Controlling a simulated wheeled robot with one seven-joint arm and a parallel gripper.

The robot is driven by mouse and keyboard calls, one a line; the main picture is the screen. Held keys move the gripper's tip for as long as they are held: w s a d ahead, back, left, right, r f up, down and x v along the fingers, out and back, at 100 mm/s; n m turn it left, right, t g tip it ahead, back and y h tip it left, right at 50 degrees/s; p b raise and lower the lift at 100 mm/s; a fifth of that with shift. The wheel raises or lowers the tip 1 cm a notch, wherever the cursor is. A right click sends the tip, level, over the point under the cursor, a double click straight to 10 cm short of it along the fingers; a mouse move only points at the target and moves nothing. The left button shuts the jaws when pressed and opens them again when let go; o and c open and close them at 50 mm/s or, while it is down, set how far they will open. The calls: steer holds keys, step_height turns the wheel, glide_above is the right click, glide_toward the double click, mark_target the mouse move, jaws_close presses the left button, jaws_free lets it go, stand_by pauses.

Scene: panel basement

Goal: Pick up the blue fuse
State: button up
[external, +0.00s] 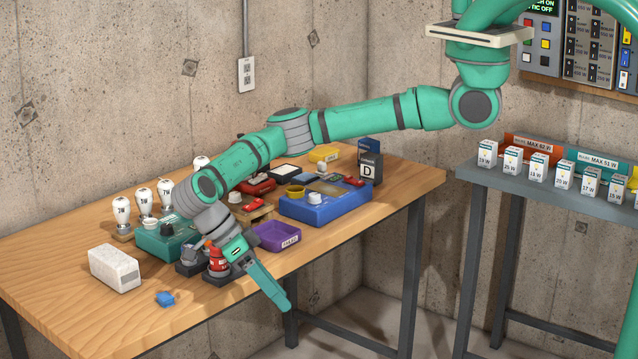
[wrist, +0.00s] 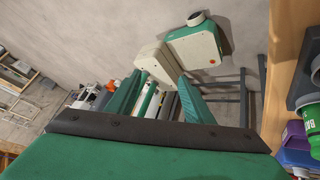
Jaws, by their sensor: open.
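A small blue piece (external: 165,298), the only loose one that fits the blue fuse, lies on the wooden table (external: 120,330) near its front edge in the external view. It is too small to make out its exact shape. My gripper (external: 276,292) hangs at the front edge of the table, to the right of the blue piece and apart from it. In the wrist view my gripper (wrist: 158,92) shows two green fingers spread apart with nothing between them. The blue piece does not show in the wrist view.
A white block (external: 115,268) stands just behind the blue piece. A purple tray (external: 278,237), a blue case (external: 322,207) and a teal box (external: 160,243) stand farther back, with bulbs behind. A red-and-black item (external: 217,262) stands close to my wrist. The table's front left is clear.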

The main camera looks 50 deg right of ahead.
steer(key=w+r+n+t+y, duration=0.1)
steer(key=w+r+t, duration=0.1)
steer(key=w+r, duration=0.5)
steer(key=w+r+t+y, duration=0.2)
steer(key=w, duration=0.9)
steer(key=w+r+n+t+y, duration=0.1)
steer(key=w+r+t, duration=0.3)
steer(key=w, duration=0.5)
steer(key=shift+g, duration=0.7)
steer(key=f, duration=0.4)
steer(key=shift+s+a+f, duration=0.2)
steer(key=shift+a+f, duration=0.1)
steer(key=shift+a, duration=0.1)
steer(key=shift+s+d+f, duration=0.1)
steer(key=shift+s+f, duration=0.05)
steer(key=shift+f, duration=1.15)
steer(key=shift+s+d+f, duration=0.1)
steer(key=shift+f, duration=1.2)
steer(key=c, duration=1.1)
